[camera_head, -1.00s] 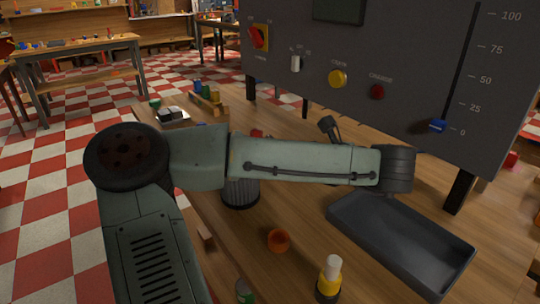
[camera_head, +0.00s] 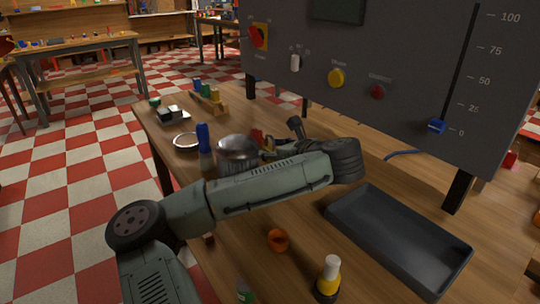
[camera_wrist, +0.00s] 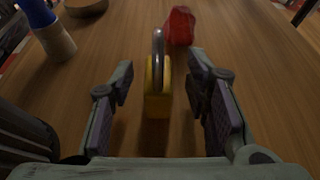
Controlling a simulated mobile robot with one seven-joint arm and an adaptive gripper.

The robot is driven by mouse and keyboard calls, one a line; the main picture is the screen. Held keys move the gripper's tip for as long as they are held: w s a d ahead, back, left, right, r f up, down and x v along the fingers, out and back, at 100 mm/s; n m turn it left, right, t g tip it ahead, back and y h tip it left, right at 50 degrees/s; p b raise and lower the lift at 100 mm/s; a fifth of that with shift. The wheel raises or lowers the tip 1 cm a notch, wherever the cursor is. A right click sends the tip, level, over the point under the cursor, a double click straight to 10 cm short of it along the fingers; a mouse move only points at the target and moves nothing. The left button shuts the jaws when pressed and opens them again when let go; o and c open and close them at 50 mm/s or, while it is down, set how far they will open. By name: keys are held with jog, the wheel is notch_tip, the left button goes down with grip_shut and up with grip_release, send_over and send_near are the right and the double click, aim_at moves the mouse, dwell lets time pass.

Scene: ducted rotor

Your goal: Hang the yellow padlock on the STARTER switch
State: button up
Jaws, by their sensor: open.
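The yellow padlock (camera_wrist: 154,98) with its grey shackle shows in the middle of the wrist view, over the wooden table. The open fingers of my gripper (camera_wrist: 161,84) stand on either side of it, with a gap visible on both sides. I cannot tell whether it stands or lies. In the head view my forearm largely hides the gripper and padlock. The panel (camera_head: 400,60) carries a red rotary switch (camera_head: 257,36) on a yellow plate, a white toggle (camera_head: 295,63), a yellow button (camera_head: 336,77) and a red button (camera_head: 378,92). I cannot read which is STARTER.
A red object (camera_wrist: 180,25) lies just beyond the padlock. A blue-topped cylinder (camera_head: 203,134) and a round dish (camera_head: 186,142) stand left. A dark tray (camera_head: 341,218), an orange ring (camera_head: 278,240) and a yellow-white bottle (camera_head: 329,277) are nearer the front.

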jog(key=shift+w+a+f, duration=0.15)
jog(key=shift+w+a, duration=0.15)
grip_shut()
dwell(0.5)
